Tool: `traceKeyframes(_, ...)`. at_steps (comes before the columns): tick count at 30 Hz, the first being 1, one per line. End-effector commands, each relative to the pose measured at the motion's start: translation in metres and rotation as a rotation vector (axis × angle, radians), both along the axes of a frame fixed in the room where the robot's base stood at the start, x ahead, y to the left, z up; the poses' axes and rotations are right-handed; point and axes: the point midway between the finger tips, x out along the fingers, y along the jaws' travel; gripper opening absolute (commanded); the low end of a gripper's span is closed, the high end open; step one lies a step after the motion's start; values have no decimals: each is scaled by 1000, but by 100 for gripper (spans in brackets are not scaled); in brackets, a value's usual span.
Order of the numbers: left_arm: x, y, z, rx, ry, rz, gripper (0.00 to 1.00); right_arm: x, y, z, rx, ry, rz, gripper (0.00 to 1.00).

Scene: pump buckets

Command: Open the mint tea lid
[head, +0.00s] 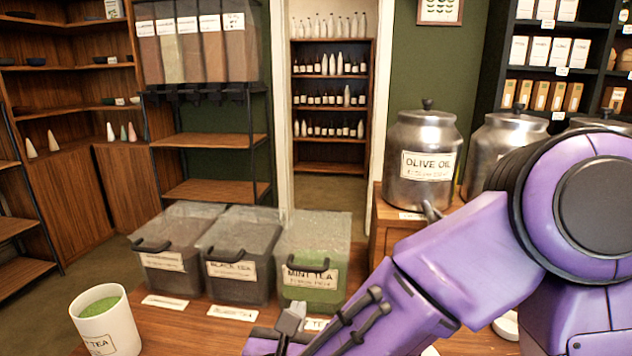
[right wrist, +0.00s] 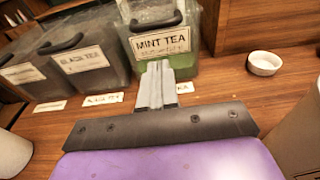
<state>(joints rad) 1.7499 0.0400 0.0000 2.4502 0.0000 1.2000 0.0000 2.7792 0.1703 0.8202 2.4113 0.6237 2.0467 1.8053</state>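The mint tea bin (head: 312,262) is a clear box with green contents, a "MINT TEA" label and a dark handle at its front. It stands at the right end of a row of bins, and its lid looks down. In the right wrist view the mint tea bin (right wrist: 185,62) is straight ahead, its dark handle (right wrist: 156,23) above the label. My right gripper (head: 291,317) is low in front of the bin, apart from the handle. Its fingers (right wrist: 156,84) are together with nothing seen between them, and they hide part of the bin's lower front. My left gripper is not in view.
The black tea bin (head: 238,255) stands just left, with another bin (head: 172,250) beyond it. A white cup (head: 106,325) with green contents is at front left. A small white bowl (right wrist: 264,63) is right of the bin. A metal olive oil canister (head: 421,155) stands behind right.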

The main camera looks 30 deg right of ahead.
Motion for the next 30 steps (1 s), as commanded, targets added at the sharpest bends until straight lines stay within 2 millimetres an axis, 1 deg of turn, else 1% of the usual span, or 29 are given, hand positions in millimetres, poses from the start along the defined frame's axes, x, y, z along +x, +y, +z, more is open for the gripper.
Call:
traceKeyframes(11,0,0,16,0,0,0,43,65,-50,6,1,1,-5,0)
traceKeyframes(12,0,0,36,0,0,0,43,64,-49,26,-1,1,0,0)
traceKeyframes(16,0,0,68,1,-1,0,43,64,-48,55,-2,0,0,0)
traceKeyframes(21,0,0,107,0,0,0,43,71,-54,90,-1,1,-1,0)
traceKeyframes(22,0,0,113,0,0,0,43,73,-55,96,0,0,-1,0)
traceKeyframes(23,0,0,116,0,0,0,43,77,-59,99,1,0,-3,0)
traceKeyframes(27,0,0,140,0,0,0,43,94,-72,122,1,0,-2,0)
traceKeyframes(30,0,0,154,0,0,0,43,108,-82,134,1,2,-3,0)
